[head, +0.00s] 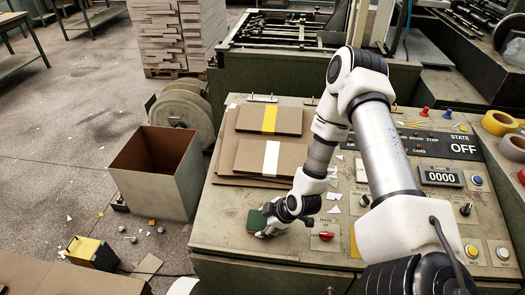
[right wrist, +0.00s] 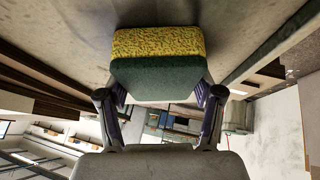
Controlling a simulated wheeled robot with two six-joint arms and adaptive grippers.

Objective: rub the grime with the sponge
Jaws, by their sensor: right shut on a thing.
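My right gripper (head: 266,227) is shut on the sponge, near the front left part of the machine's console top (head: 225,205). The sponge (head: 256,221) shows its dark green side in the head view. In the right wrist view the sponge (right wrist: 158,76) sits between the two fingers, with a dark green layer nearer me and a yellow, rough layer facing the console surface. I cannot tell whether it touches the console. I cannot make out the grime clearly; it may be under the sponge or the gripper. My left gripper is not in view.
Stacked greyboard sheets (head: 240,155) with yellow and white strips lie behind the gripper. A red knob (head: 326,236), paper scraps (head: 334,209) and a counter (head: 440,177) are to its right. An open box (head: 155,170) stands on the floor left of the console.

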